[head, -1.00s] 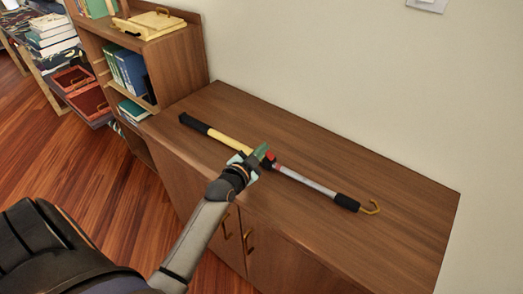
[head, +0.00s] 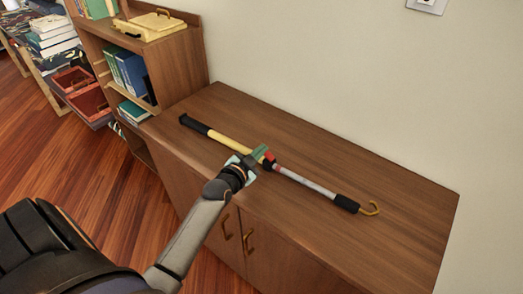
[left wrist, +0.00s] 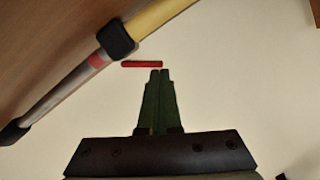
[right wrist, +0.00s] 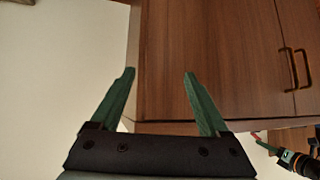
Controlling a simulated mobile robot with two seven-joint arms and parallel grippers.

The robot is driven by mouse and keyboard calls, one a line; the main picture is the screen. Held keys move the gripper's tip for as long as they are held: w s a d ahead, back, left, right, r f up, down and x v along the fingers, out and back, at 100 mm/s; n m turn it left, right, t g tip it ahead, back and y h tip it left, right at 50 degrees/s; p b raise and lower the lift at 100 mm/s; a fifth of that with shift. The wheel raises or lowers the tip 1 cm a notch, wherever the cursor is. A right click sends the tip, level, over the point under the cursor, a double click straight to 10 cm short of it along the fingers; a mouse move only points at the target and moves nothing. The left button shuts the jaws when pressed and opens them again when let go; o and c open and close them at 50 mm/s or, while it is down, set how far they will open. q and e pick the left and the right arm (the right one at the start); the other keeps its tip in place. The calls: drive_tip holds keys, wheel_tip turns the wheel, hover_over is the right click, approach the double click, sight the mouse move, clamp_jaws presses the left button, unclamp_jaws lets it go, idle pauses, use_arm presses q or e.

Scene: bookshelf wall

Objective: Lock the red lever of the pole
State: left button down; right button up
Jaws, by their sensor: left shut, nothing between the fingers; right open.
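The pole lies across the top of the wooden cabinet, with a yellow section (head: 230,143), a silver section (head: 308,182) and a gold hook at its right end. Its red lever (head: 269,160) is at the joint near the middle. In the left wrist view the red lever (left wrist: 142,64) shows as a thin bar beside the black clamp (left wrist: 117,42). My left gripper (head: 262,152) is shut and empty, its tips close to the lever; contact cannot be told. My right gripper (right wrist: 159,72) is open and empty in front of the cabinet, outside the head view.
The cabinet top (head: 390,190) is clear around the pole. Cabinet doors with handles (right wrist: 288,68) face the right gripper. A bookshelf (head: 185,60) with books and a yellow case (head: 150,24) stands at the left. A plain wall rises behind.

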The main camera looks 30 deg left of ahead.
use_arm(q)
drive_tip(key=shift+a+f+n, duration=0.1)
drive_tip(key=shift+a+n, duration=0.05)
drive_tip(key=shift+n, duration=0.15)
drive_tip(key=shift+a+f+n+h, duration=0.2)
drive_tip(key=shift+a+n+h, duration=0.1)
drive_tip(key=shift+n, duration=0.2)
drive_tip(key=shift+a+f+n+h, duration=0.5)
drive_tip(key=shift+f+n, duration=0.15)
drive_tip(key=shift+n, duration=0.45)
drive_tip(key=shift+r, duration=0.1)
drive_tip(key=shift+w+r+p, duration=0.1)
drive_tip(key=shift+r+p, duration=0.35)
drive_tip(key=shift+r, duration=0.1)
drive_tip(key=s+r+p, duration=0.3)
drive_tip(key=s+r, duration=0.2)
drive_tip(key=s, duration=0.5)
